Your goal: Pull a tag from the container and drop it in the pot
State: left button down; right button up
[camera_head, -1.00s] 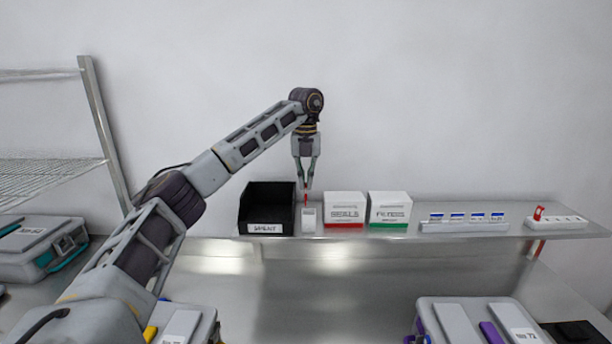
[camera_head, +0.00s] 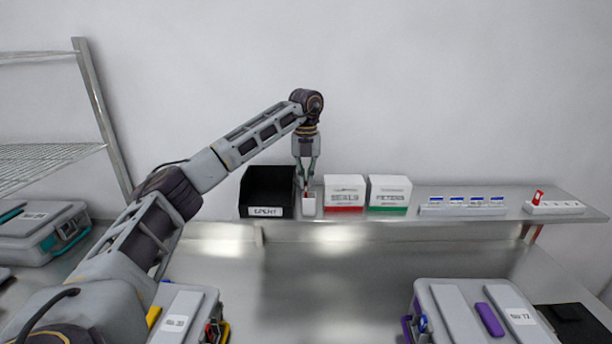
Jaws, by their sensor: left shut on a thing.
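A small white open container (camera_head: 309,208) stands on the shelf, just right of a black bin. My left gripper (camera_head: 306,186) points straight down at its top, with the fingertips at or just above the rim. It is shut on a thin red tag (camera_head: 305,189), of which only a little shows between the fingers. I cannot tell whether the tag's lower end is inside the container. No object is clearly recognisable as a pot. My right gripper is not in view.
The black bin (camera_head: 268,181) stands close on the left, white boxes with red (camera_head: 344,193) and green (camera_head: 390,193) bands on the right. Farther right are a rack with blue-topped items (camera_head: 463,208) and a white strip (camera_head: 554,208) with a red piece. Cases lie below.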

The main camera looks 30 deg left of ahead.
pick_arm(q)
jog(key=c, duration=1.5)
grip_release()
jog(key=shift+o, duration=0.2)
jog(key=o, duration=0.4)
jog(key=shift+r, duration=0.25)
jog(key=shift+r, duration=2.65)
jog(key=shift+r, duration=0.1)
